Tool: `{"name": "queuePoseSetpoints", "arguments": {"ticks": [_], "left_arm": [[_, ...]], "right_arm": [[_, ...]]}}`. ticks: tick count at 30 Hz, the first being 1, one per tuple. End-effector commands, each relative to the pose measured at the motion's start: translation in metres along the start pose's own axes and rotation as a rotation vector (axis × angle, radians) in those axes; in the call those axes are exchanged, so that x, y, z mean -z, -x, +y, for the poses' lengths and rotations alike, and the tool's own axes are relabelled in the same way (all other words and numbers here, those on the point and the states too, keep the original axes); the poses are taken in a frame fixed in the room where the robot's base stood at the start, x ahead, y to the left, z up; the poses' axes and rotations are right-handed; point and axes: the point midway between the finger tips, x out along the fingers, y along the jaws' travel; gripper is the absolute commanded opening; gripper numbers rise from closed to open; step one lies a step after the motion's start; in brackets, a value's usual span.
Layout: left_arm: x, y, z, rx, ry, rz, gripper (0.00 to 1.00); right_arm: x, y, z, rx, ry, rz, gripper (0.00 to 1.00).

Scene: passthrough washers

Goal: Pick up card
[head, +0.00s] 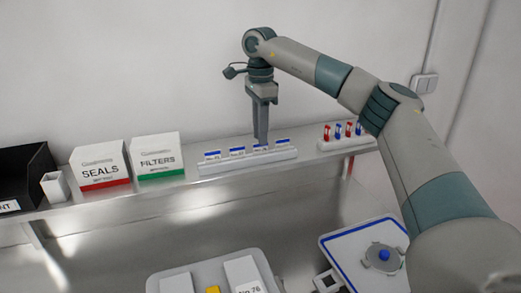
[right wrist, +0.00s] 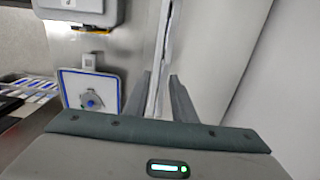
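Several white cards with blue top edges stand in a white rack (head: 250,161) on the shelf; one card (head: 237,150) is left of my right gripper. My right gripper (head: 261,140) points straight down, its tips at the rack beside or over another card (head: 261,147). In the right wrist view, the two fingers (right wrist: 160,95) stand apart with a pale strip between them. Whether they touch a card cannot be seen. My left gripper is not in view.
White boxes marked SEALS (head: 100,166) and FILTERS (head: 157,157) stand left on the shelf. Below are a grey tray (head: 208,268) and a blue-edged white board (head: 345,262). The wall is close behind.

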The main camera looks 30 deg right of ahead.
Motion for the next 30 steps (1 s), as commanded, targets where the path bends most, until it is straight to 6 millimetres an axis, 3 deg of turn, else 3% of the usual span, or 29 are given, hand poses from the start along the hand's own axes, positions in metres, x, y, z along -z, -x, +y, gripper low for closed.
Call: {"name": "queuePoseSetpoints", "arguments": {"ticks": [3, 10, 25, 28, 30], "left_arm": [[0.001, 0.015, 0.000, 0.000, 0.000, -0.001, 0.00], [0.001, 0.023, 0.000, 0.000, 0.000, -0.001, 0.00], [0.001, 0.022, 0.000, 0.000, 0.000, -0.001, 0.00], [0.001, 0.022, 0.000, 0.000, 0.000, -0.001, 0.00], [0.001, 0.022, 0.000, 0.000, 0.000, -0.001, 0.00]], "right_arm": [[0.002, -0.009, -0.002, -0.003, -0.001, 0.001, 0.24], [0.002, -0.032, -0.002, 0.000, 0.001, 0.000, 0.24], [0.002, -0.035, -0.002, 0.001, 0.000, 0.000, 0.24], [0.002, -0.035, -0.002, 0.001, 0.000, 0.000, 0.00], [0.002, -0.035, -0.002, 0.000, 0.000, 0.000, 0.00]]}}
